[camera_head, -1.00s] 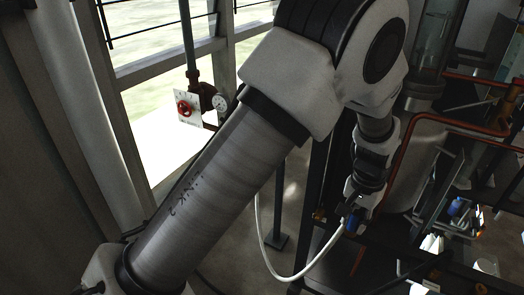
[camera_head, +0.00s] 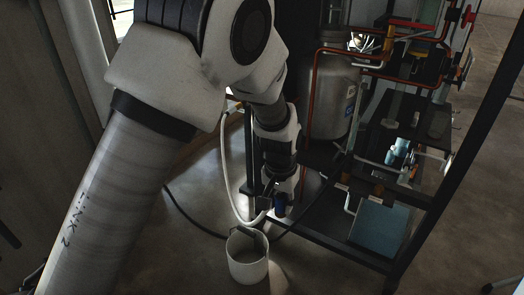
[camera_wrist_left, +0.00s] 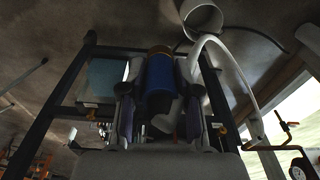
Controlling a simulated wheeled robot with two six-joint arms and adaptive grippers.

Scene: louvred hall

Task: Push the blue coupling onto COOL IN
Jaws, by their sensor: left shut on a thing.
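The blue coupling (camera_head: 281,206) is at the end of a white hose (camera_head: 226,165) in the head view. My left gripper (camera_head: 273,204) is shut on it, beside the lower frame of a dark rack. In the left wrist view the coupling (camera_wrist_left: 158,82) sits upright between the two fingers of the gripper (camera_wrist_left: 157,100), with a brownish end at its top. The white hose (camera_wrist_left: 235,70) loops beside it on the right. I cannot make out a COOL IN label or port in either view. My right gripper is not in view.
A pale bucket (camera_head: 248,266) stands on the floor just below the gripper. The dark rack (camera_head: 345,250) holds a grey tank (camera_head: 334,95), copper-red pipes (camera_head: 316,75) and a light blue panel (camera_head: 377,224). A dark cable lies across the floor.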

